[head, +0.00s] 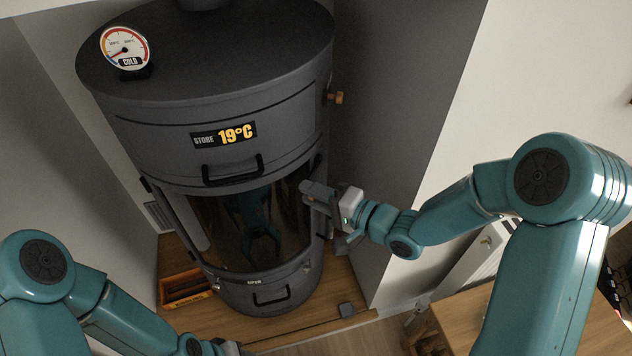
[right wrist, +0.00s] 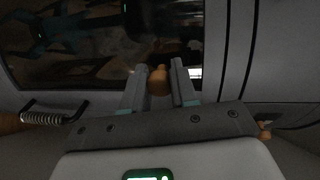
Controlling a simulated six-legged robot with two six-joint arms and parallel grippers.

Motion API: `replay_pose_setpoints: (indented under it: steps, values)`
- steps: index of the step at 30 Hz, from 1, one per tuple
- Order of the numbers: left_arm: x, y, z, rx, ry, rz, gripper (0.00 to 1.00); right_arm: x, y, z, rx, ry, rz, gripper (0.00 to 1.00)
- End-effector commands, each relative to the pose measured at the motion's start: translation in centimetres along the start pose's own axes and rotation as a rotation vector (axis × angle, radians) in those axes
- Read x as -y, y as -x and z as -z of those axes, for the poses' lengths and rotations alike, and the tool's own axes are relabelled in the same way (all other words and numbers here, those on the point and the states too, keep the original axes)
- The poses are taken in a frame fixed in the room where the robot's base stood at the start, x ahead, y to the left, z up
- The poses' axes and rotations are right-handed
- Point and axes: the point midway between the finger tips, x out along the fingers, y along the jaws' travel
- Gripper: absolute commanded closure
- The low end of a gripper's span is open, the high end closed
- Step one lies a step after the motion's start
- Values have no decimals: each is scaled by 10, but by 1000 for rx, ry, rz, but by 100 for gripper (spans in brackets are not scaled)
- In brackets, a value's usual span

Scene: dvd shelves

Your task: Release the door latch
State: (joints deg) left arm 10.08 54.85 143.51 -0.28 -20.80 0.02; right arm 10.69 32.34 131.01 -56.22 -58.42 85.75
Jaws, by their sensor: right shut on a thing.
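The dark grey cylindrical stove (head: 215,110) stands upright in a corner, with a curved glass door (head: 235,235) on its front that looks shut. My right gripper (head: 310,192) is at the door's right edge. In the right wrist view its two fingers (right wrist: 158,85) are closed on a small wooden knob (right wrist: 158,78), which I take to be the door latch. The fingers hide most of this knob in the head view. My left gripper (head: 228,348) is at the bottom edge, mostly cut off, so its jaws do not show.
A gauge reading COLD (head: 125,47) stands on the stove top. A bar handle (head: 232,168) sits above the glass and a lower one (head: 270,298) below it. Another wooden knob (head: 336,97) sticks out on the upper right side.

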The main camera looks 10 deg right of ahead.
Motion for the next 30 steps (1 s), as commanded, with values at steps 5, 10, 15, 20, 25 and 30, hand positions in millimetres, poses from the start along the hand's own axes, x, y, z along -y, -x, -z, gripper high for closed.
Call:
replay_pose_setpoints:
  steps: [5,10,15,20,25,30]
  values:
    - [-8,21,0,0,0,0,57,11,2,-1,13,-97,-6,100]
    - [-11,29,-1,0,0,0,57,14,2,-2,22,-153,-7,100]
    - [-12,32,-1,0,0,0,57,14,2,-2,26,-182,-7,100]
    - [-12,33,-1,0,0,0,57,14,2,-2,27,-190,-8,100]
    - [-12,33,-1,0,0,0,57,14,2,-2,27,-190,-7,100]
    - [-12,33,-1,0,0,0,57,14,2,-2,27,-190,-7,53]
